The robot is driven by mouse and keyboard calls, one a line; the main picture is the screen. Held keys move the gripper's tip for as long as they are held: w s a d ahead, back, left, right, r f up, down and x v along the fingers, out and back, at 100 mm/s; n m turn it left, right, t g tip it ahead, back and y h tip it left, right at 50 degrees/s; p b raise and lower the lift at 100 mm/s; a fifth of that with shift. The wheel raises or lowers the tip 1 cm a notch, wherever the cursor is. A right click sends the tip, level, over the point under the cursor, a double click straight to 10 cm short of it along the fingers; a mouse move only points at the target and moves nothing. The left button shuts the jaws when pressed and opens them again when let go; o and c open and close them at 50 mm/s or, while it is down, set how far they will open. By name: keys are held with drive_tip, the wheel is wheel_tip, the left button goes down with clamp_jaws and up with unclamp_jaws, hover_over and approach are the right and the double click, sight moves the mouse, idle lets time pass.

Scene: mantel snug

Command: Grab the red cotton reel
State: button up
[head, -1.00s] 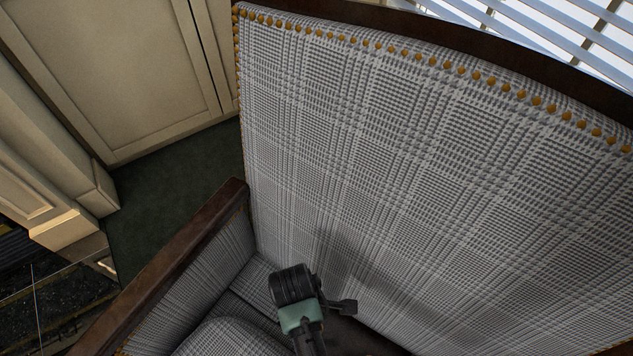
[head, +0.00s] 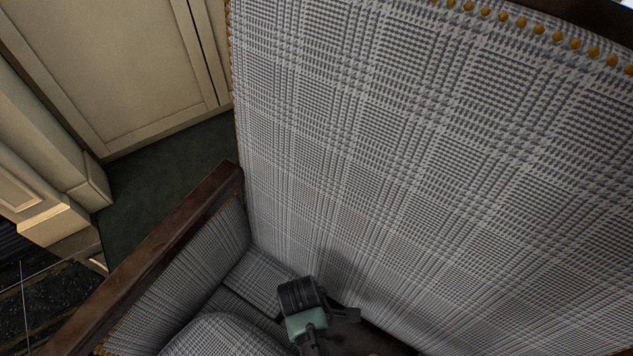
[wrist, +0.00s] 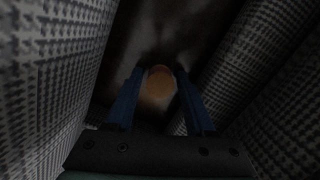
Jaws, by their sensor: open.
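In the wrist view my gripper (wrist: 160,71) is open, with its two dark blue fingers pointing into a dark gap between checked cushions. A small round orange-brown thing (wrist: 159,85) shows between the fingers in deep shade. It may be the end of the red cotton reel, but its colour and shape are too dim to be sure. I cannot tell whether it lies fully between the fingers or just beyond them. In the head view my wrist is low in the seat corner, and no reel can be made out there.
A checked armchair backrest (head: 420,150) with brass studs rises close on the right. A dark wooden armrest (head: 165,255) runs along the left, beside a checked seat cushion (head: 215,338). Pale panelled cupboards (head: 110,70) and dark green floor (head: 165,185) lie beyond.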

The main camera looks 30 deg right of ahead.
clamp_jaws()
drive_tip(key=shift+r, duration=0.15)
